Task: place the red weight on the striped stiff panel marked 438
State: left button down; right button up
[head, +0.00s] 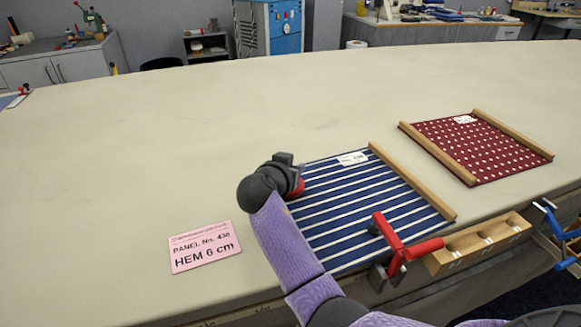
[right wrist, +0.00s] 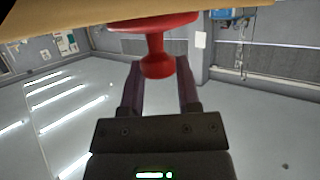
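The striped panel (head: 350,215) is navy with white stripes and lies flat on the table, with a wooden batten (head: 412,181) along its right side. Its white label (head: 352,158) reads faintly as 438. My right gripper (head: 291,172) is over the panel's far left corner. The red weight (head: 297,188) shows partly from under it. In the right wrist view my right gripper (right wrist: 159,85) has its fingers against both sides of the knob of the red weight (right wrist: 157,45). Whether the weight's base touches the surface I cannot tell. My left gripper is not in view.
A pink card (head: 204,246) reading PANEL No. 438, HEM 6 cm lies left. A dotted dark-red panel (head: 475,145) with two battens lies right. A red clamp (head: 398,247) and a wooden compartment box (head: 478,243) are at the front edge. The table's left and back are clear.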

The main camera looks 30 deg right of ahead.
jog(key=o, duration=0.4)
jog(key=shift+s+f, duration=0.1)
jog(key=shift+f, duration=0.35)
jog(key=shift+c, duration=0.2)
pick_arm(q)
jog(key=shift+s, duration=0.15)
pick_arm(e)
jog(key=shift+s+a+r+p, duration=0.1)
jog(key=shift+a+r+p, duration=0.25)
jog(key=shift+r+p, duration=0.45)
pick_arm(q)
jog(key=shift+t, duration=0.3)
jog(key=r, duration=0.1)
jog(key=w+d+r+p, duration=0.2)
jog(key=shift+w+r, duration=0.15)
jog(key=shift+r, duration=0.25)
pick_arm(e)
jog(key=v, duration=1.1)
jog(key=shift+r, duration=0.25)
